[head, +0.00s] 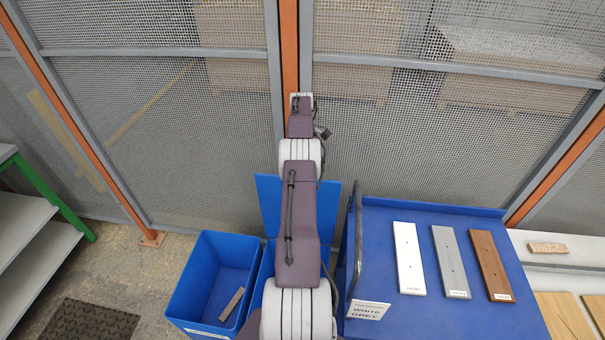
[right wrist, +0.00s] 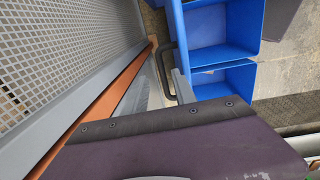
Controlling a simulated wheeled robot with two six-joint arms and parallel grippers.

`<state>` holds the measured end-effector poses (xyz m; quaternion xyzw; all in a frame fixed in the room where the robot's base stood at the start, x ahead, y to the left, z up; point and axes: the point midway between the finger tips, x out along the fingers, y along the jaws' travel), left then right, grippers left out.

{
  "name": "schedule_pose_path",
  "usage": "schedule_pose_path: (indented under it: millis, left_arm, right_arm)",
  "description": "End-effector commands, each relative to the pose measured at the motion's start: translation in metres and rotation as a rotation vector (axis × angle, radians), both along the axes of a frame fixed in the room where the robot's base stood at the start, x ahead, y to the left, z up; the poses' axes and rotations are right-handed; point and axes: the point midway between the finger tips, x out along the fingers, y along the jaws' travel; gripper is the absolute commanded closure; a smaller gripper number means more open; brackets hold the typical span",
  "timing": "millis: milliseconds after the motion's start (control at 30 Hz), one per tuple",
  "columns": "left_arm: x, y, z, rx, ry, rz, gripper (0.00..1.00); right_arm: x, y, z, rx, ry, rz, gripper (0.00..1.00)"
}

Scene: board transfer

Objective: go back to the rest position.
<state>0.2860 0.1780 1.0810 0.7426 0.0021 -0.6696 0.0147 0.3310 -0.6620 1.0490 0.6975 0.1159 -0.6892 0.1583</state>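In the head view one of my arms, purple and light grey, reaches up the middle of the picture towards the mesh fence. No gripper fingers can be made out at its far end. My other arm does not show. A white board (head: 409,258), a grey board (head: 451,262) and a brown board (head: 490,265) lie side by side, apart, on a blue cart (head: 390,320). The right wrist view shows a purple part of my arm across the bottom, with no fingers visible.
A blue bin (head: 197,275) left of the arm holds a small brownish piece (head: 232,304); another is partly hidden behind the arm. Blue bins show in the right wrist view (right wrist: 225,35). The mesh fence (head: 190,130) is close behind. A sign (head: 367,310) reads "WHITE GREY".

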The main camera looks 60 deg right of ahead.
Motion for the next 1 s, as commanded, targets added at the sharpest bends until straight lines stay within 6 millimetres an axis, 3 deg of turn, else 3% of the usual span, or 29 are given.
schedule_pose_path:
  millis: [100, 233, 867, 933, 1000]
  left_arm:
    - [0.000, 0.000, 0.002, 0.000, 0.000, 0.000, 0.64]
    - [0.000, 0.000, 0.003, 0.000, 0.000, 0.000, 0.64]
    - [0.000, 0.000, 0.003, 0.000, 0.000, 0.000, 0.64]
    - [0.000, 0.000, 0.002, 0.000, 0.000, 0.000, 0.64]
    - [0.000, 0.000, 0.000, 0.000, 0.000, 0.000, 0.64]
  right_arm:
    - [0.000, 0.001, 0.023, -0.002, -0.001, 0.001, 0.67]
    - [0.000, 0.002, 0.035, 0.001, 0.000, 0.001, 0.67]
    - [0.000, 0.003, 0.036, 0.002, 0.001, 0.001, 0.67]
    - [0.008, 0.007, 0.035, 0.001, 0.001, 0.019, 0.67]
    - [0.033, 0.020, 0.046, -0.018, -0.012, 0.069, 0.67]
